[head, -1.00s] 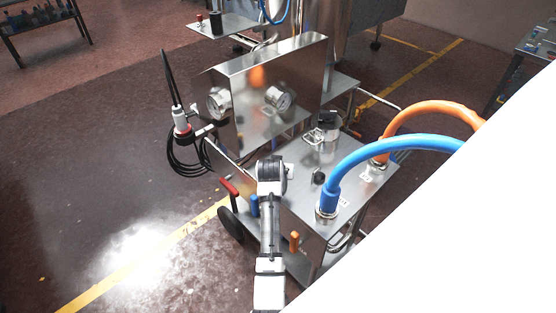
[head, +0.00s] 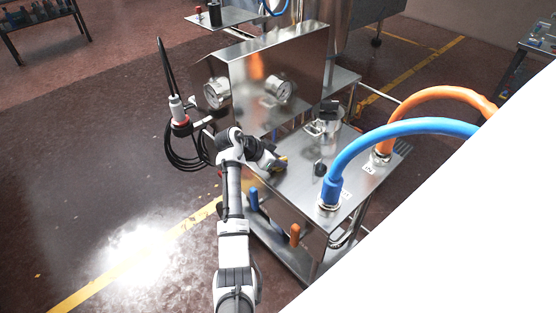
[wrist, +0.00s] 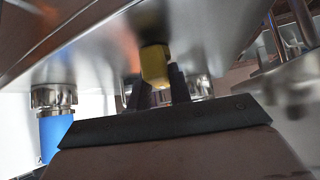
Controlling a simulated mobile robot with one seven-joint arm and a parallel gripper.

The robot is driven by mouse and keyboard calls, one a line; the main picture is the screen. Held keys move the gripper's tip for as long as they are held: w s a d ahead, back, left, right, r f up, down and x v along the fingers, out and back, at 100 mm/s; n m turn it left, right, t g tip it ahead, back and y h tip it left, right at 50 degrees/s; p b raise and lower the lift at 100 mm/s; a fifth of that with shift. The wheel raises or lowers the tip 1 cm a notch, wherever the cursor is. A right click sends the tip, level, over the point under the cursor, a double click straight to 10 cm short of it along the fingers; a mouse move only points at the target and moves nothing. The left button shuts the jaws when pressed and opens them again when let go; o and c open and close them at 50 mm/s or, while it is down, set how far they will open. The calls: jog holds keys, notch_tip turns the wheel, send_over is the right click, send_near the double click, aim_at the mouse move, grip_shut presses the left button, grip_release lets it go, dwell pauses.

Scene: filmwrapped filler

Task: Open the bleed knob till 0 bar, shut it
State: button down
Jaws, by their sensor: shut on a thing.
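A small yellow knob (head: 285,160) sits at the left side of the steel cart's top (head: 338,178); I take it as the bleed knob. It shows larger in the wrist view (wrist: 155,62), below a shiny steel surface. My gripper (head: 281,164) reaches it from the left. In the wrist view my gripper's dark fingers (wrist: 160,82) are closed about the yellow knob. Two round gauges, a left one (head: 216,95) and a right one (head: 278,92), face out from the steel box; their readings are too small to make out.
A blue hose (head: 390,137) and an orange hose (head: 440,97) rise from the cart's right side. A black knob (head: 319,168) and a steel canister (head: 328,130) stand on its top. Blue (head: 254,198) and orange (head: 295,235) handles stick up at the front. Open floor lies left.

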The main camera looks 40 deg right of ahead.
jog(key=m+g+y+b, duration=0.1)
jog(key=m+g+b, duration=0.2)
jog(key=m+b, duration=0.1)
jog(key=shift+w+f, duration=0.1)
jog(key=shift+f, duration=0.05)
jog(key=shift+m+g+y+b, duration=0.3)
jog(key=shift+m+g+b, duration=0.2)
jog(key=shift+m+b, duration=0.3)
jog(key=shift+r, duration=0.2)
jog(key=c, duration=1.3)
grip_release()
notch_tip(320, 180, up, 20)
jog(key=shift+b, duration=0.35)
